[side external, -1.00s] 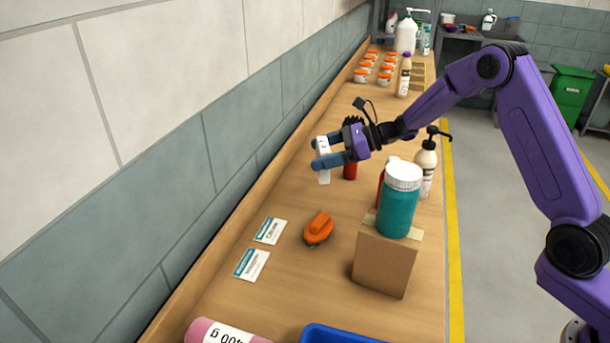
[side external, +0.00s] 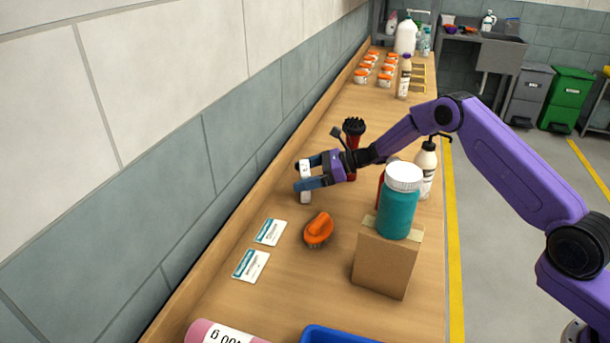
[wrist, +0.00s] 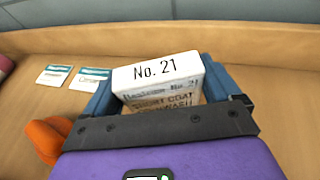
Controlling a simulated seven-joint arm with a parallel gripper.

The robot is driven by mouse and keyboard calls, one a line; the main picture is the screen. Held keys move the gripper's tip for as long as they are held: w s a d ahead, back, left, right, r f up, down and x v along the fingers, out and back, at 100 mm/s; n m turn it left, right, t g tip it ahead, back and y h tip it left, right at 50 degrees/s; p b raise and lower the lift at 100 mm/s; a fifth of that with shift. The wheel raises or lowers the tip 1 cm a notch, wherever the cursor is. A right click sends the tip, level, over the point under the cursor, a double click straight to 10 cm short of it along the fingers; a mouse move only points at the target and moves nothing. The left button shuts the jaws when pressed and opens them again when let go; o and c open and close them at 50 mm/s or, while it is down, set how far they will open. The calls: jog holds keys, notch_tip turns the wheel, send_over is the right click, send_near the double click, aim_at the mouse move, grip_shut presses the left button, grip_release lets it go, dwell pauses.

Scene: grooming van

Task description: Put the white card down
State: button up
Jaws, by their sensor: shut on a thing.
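The white card (side external: 305,196) is upright between the fingers of my gripper (side external: 302,177), over the left side of the wooden bench near the wall. In the wrist view the white card (wrist: 157,73) reads "No. 21" on its top face, with more print on the face below. Both blue fingers are shut on its sides. Its lower end is at or close to the bench; I cannot tell whether it touches.
An orange brush (side external: 318,229) and two small printed cards (side external: 270,232) (side external: 251,265) lie nearer the camera. A dark-bristled red brush (side external: 354,133) stands behind my gripper. A teal jar (side external: 398,210) stands on a cardboard box (side external: 385,262) to the right. Bench beyond is partly clear.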

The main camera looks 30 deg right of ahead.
jog(key=shift+f, duration=0.25)
jog(key=o, duration=0.8)
jog(key=shift+c, duration=0.2)
jog(key=shift+r, duration=0.25)
jog(key=v, duration=0.7)
jog(key=shift+s+d, duration=0.1)
jog(key=shift+d, duration=0.15)
